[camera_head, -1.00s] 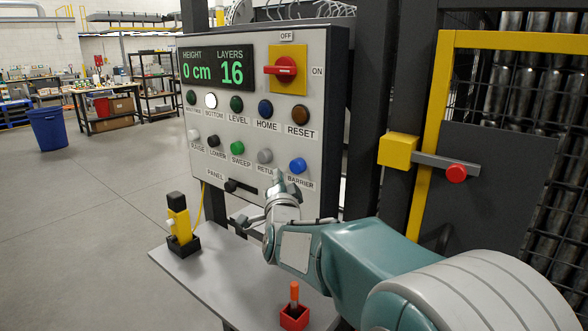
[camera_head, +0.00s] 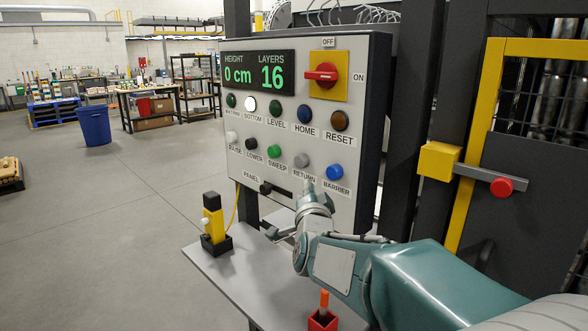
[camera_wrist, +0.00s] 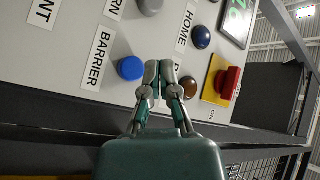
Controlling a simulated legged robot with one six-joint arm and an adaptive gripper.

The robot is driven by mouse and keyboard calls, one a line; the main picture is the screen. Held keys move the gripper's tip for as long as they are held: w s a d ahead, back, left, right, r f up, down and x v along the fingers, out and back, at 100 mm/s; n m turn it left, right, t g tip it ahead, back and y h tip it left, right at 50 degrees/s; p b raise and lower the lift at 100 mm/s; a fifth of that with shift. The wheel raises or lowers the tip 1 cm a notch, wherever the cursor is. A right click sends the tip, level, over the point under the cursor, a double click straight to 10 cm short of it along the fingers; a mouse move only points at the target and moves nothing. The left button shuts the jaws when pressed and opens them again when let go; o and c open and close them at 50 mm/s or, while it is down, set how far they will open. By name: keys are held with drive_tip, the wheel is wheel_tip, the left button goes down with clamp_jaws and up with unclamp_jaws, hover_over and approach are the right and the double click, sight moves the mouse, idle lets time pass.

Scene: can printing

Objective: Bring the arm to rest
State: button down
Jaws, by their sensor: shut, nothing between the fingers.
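My gripper (camera_wrist: 160,72) is shut and empty in the wrist view, its fingertips together in front of the control panel (camera_wrist: 75,70). The blue BARRIER button (camera_wrist: 131,68) shows just left of the fingertips there; I cannot tell the exact gap. In the head view my gripper (camera_head: 308,190) is in front of the panel's lower edge, below the RETURN button (camera_head: 302,160) and left of the blue BARRIER button (camera_head: 335,172). The arm reaches in from the lower right. The display (camera_head: 258,75) reads 0 cm and 16 layers. The red rotary switch (camera_head: 323,75) points sideways.
A grey shelf (camera_head: 230,285) below the panel carries a yellow and black device (camera_head: 213,222) and a red holder (camera_head: 321,319) with an orange handle. A yellow-framed gate (camera_head: 480,130) with a latch stands right. Open floor (camera_head: 120,220) lies left.

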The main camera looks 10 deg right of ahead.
drive_tip(key=s+f+n+g, duration=0.4)
drive_tip(key=s, duration=0.7)
drive_tip(key=s+d+f+n+g+y, duration=0.1)
drive_tip(key=s+f+n+g, duration=0.3)
drive_tip(key=s, duration=0.7)
drive_tip(key=s+f+n+g+y, duration=0.1)
drive_tip(key=s+f+n+g, duration=0.3)
drive_tip(key=s, duration=0.8)
wheel_tip(320, 180, down, 2)
drive_tip(key=shift+d+f+g, duration=0.1)
drive_tip(key=shift+d+g, duration=0.2)
drive_tip(key=shift+g, duration=0.7)
